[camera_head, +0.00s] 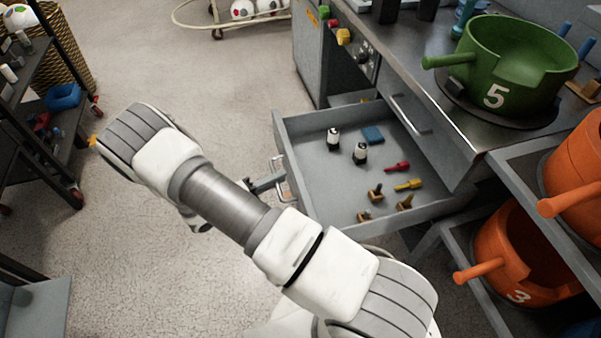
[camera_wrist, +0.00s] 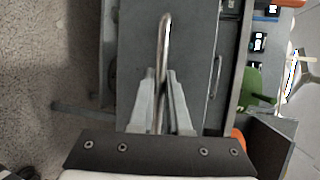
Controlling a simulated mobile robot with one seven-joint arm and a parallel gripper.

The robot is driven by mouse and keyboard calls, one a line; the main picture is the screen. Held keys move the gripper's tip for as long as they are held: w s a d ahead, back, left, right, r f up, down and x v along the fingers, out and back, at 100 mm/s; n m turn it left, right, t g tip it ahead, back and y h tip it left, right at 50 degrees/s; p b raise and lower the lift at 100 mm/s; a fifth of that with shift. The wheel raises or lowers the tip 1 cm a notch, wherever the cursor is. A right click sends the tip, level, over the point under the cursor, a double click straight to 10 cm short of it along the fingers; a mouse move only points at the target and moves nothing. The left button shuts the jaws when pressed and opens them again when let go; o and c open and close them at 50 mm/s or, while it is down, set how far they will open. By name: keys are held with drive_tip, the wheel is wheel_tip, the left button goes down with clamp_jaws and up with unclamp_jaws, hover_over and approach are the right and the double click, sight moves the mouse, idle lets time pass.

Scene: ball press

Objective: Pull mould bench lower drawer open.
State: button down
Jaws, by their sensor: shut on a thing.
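The lower drawer (camera_head: 335,185) of the mould bench stands pulled out, with its inside in plain view. Small tools lie spread on its floor. Its metal bar handle (camera_head: 281,170) is on the drawer front, facing my arm. My gripper (camera_head: 268,183) is at this handle, partly hidden behind my forearm in the head view. In the wrist view, the two fingers of my gripper (camera_wrist: 160,85) are closed on either side of the handle (camera_wrist: 164,35). The upper drawer (camera_head: 415,118) above it is shut.
A green pot marked 5 (camera_head: 490,95) stands on the bench top (camera_head: 415,50). Orange pots, one marked 3 (camera_head: 515,260), sit on shelves at the right. A dark rack (camera_head: 60,150) stands at the left. The floor (camera_head: 190,70) between is clear.

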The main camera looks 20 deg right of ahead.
drive_tip(key=shift+w+a, duration=0.15)
drive_tip(key=shift+a, duration=1)
drive_tip(key=shift+w+a, duration=0.15)
drive_tip(key=shift+a, duration=0.95)
drive_tip(key=c, duration=0.9)
unclamp_jaws()
drive_tip(key=p+v, duration=0.1)
drive_tip(key=v, duration=1.6)
drive_tip(key=shift+s+a, duration=0.1)
drive_tip(key=shift+a, duration=0.05)
drive_tip(key=shift+r, duration=0.1)
